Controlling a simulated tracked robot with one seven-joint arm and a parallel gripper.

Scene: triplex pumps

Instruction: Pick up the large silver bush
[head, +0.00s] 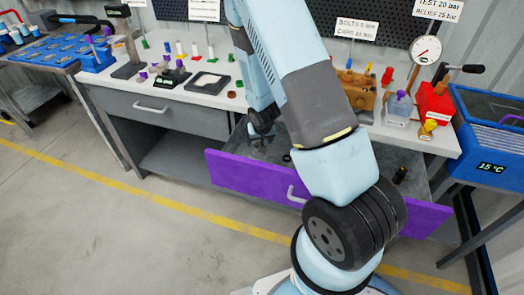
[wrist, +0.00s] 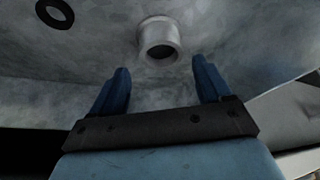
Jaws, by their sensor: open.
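The large silver bush (wrist: 160,38) is a short, thick-walled grey metal ring with a dark bore. In the wrist view it sits on the grey drawer floor, just beyond my fingertips and roughly centred between them. My gripper (wrist: 158,88) is open and empty, with blue fingers on either side of the line to the bush. The bush cannot be made out clearly there.
A black ring (wrist: 55,13) lies on the drawer floor left of the bush. A dark cylinder (head: 400,175) lies at the drawer's right end. The workbench top (head: 225,97) above holds several small parts. A blue bin (head: 490,165) stands at right.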

